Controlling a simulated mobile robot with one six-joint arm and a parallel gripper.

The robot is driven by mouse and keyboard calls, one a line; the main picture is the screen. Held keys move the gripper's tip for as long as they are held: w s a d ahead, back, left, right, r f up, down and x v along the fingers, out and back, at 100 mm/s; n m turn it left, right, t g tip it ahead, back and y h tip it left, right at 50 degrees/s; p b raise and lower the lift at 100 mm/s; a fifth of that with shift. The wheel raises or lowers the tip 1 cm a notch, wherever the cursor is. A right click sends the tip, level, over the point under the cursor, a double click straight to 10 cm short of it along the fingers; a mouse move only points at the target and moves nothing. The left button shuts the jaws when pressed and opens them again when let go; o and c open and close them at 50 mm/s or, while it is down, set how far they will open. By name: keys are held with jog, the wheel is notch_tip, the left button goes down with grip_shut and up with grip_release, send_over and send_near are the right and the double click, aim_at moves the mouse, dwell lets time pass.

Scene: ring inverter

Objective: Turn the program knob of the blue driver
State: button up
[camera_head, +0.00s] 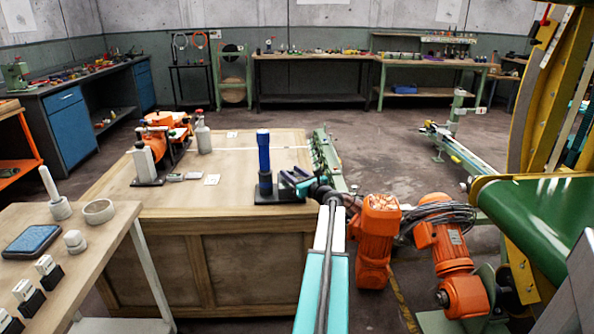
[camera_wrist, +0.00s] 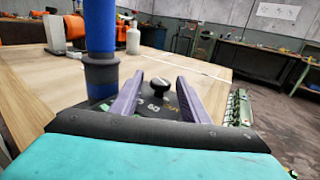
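The blue driver (camera_head: 264,152) stands upright on a black base (camera_head: 279,198) near the right end of the wooden workbench. In the wrist view the driver (camera_wrist: 99,30) rises on the left, with a dark collar below the blue part. A black program knob (camera_wrist: 156,87) with a light mark sits on a dark panel with white markings. My gripper (camera_wrist: 160,80) is open; its two purple fingers stand apart on either side of the knob in the picture. I cannot tell whether they touch it. In the head view my gripper (camera_head: 298,182) is just right of the driver, hiding the knob.
Orange tools (camera_head: 166,124) and a grey bottle (camera_head: 202,134) stand farther back on the wooden bench (camera_head: 240,140). A green rail strip (camera_head: 325,153) lies along its right edge. A smaller table (camera_head: 100,235) is at lower left. A green conveyor (camera_head: 545,208) is at right.

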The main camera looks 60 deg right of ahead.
jog(key=shift+s, duration=0.2)
jog(key=v, duration=1.3)
jog(key=shift+s+a, duration=0.15)
jog(key=shift+s, duration=0.05)
dwell(0.5)
